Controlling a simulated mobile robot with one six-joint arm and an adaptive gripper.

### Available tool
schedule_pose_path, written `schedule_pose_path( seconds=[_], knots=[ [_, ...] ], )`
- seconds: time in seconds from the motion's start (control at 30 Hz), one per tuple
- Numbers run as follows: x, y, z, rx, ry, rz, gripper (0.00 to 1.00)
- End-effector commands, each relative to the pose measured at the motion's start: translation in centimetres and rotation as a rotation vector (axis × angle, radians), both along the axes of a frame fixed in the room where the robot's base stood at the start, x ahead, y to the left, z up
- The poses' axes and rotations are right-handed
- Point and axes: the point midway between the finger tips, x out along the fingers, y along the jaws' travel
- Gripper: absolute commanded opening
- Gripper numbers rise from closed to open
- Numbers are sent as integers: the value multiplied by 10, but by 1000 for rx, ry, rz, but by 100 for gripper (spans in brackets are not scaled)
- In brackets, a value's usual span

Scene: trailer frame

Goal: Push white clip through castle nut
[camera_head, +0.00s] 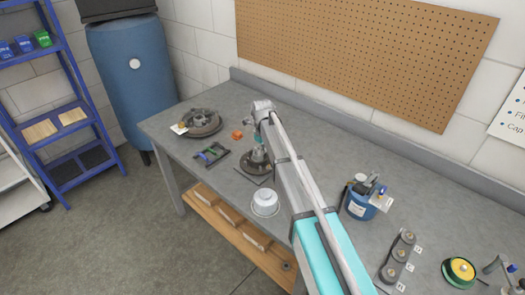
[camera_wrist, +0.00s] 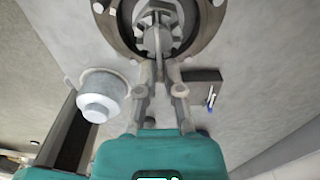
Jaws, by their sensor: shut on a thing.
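The grey castle nut (camera_wrist: 155,22) sits in the middle of a round hub (camera_wrist: 116,30) at the top of the wrist view. In the head view the hub (camera_head: 256,162) stands on the workbench, partly hidden by my arm. My gripper (camera_wrist: 160,70) is at the nut's near side, its fingertips close together on a thin pale piece (camera_wrist: 158,68) that looks like the white clip. The piece points toward the nut. I cannot tell whether its tip is inside a nut slot. In the head view my teal gripper (camera_head: 258,139) is just above the hub.
A white lidded tub (camera_head: 265,203) stands at the bench's front edge, and also left of my gripper in the wrist view (camera_wrist: 97,88). A brake disc (camera_head: 202,124), an orange block (camera_head: 237,134) and a dark tray (camera_head: 212,154) lie left. A blue tool holder (camera_head: 360,206) stands right.

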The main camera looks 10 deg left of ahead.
Motion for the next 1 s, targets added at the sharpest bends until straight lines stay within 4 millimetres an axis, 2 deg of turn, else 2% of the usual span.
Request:
schedule_pose_path(
  seconds=[0.37, 0.4, 0.6, 0.87, 1.0],
  knots=[
    [0, 1, 0, 0, 0, 0, 0],
    [0, 1, 0, 0, 0, 0, 16],
    [0, 1, 0, 0, 0, 0, 50],
    [1, 1, 0, 0, 0, 0, 52],
    [0, 1, 0, 0, 0, 0, 78]
  ],
)
